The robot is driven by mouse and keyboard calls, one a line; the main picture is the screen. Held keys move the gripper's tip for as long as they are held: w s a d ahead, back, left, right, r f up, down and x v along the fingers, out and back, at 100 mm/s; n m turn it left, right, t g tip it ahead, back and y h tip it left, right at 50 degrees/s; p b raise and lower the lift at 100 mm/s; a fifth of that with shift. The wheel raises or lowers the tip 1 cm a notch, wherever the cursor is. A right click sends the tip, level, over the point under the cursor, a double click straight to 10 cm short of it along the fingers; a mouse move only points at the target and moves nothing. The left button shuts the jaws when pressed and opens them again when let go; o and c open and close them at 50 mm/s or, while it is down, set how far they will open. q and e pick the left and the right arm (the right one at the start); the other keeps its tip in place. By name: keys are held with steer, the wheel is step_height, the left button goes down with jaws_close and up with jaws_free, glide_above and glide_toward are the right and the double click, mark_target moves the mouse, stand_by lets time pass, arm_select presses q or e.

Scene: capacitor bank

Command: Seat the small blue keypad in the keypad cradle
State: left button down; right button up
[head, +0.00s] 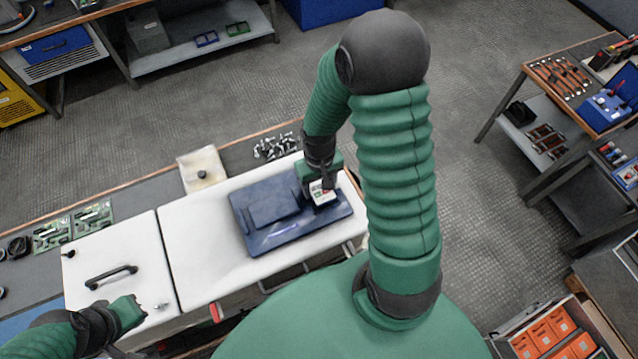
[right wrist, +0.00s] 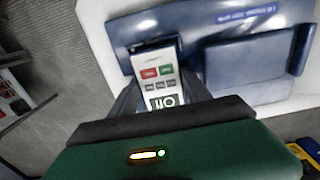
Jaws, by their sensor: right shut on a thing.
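The keypad (head: 322,194) shows a pale grey face with red and green buttons and a dark display; I cannot see blue on it. In the right wrist view the keypad (right wrist: 156,82) sits between the fingers of my right gripper (right wrist: 158,98), which is shut on it. Its far end is at a dark recess in the dark blue moulded base (right wrist: 120,35), which looks like the cradle. I cannot tell whether it is seated. In the head view my right gripper (head: 322,184) is over the right side of the base (head: 275,242). My left gripper (head: 138,308) is at lower left, its fingers unclear.
The base lies on a white bench top (head: 195,255). A black handle (head: 111,277) is on the white panel to the left. Green circuit boards (head: 93,215) are at far left.

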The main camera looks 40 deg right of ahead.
steer(key=shift+f, duration=0.2)
steer(key=o, duration=1.5)
steer(key=shift+r, duration=0.15)
step_height(320, 180, up, 16)
steer(key=shift+w+r+b, duration=0.1)
steer(key=shift+r+b, duration=0.1)
steer(key=shift+b, duration=0.75)
